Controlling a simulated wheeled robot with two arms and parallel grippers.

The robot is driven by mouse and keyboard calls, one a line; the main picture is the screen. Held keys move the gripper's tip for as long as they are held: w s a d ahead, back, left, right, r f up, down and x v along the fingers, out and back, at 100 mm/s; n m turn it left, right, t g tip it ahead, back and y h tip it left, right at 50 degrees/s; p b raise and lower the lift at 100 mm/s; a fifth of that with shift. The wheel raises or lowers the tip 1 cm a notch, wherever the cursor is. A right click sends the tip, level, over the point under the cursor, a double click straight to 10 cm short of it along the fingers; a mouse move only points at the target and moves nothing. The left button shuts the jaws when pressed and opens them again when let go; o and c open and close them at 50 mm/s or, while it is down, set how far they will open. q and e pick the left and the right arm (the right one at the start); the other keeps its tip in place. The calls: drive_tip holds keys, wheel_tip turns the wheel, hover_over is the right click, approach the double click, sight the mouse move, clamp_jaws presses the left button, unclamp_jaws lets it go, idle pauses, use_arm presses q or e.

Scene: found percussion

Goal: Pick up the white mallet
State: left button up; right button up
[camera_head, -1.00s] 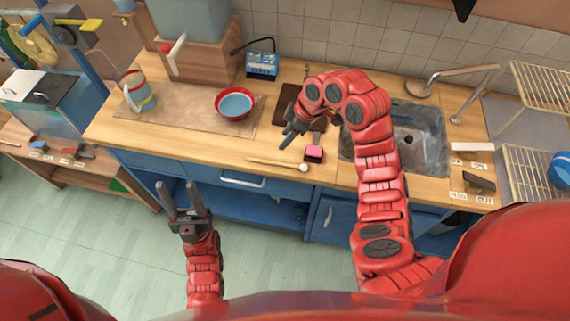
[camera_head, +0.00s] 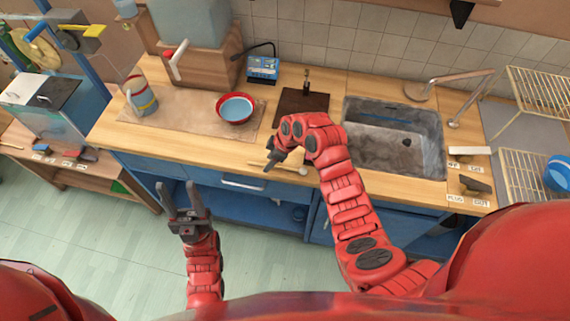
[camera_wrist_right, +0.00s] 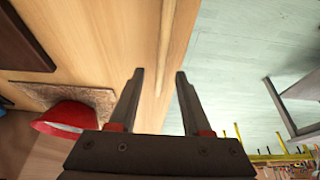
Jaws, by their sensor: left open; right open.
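The white mallet (camera_head: 303,171) lies on the wooden counter near its front edge, its pale round head to the right. Part of its thin stick is hidden by my right gripper (camera_head: 270,163) in the head view. In the right wrist view a pale stick (camera_wrist_right: 167,50) runs along the counter edge, just beyond and between the open fingertips of my right gripper (camera_wrist_right: 160,73). That gripper is empty and above the counter. My left gripper (camera_head: 176,185) is open and empty, in front of the counter over the floor.
A red bowl (camera_head: 235,108) with a blue inside and a striped pitcher (camera_head: 142,95) stand on a mat (camera_head: 185,122). A dark board (camera_head: 302,104) lies behind my right arm, with a sink (camera_head: 400,150) to the right. The counter's front edge is close to the mallet.

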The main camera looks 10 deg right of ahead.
drive_tip(key=shift+a+f, duration=0.1)
drive_tip(key=shift+f, duration=0.3)
clamp_jaws()
idle(1.2)
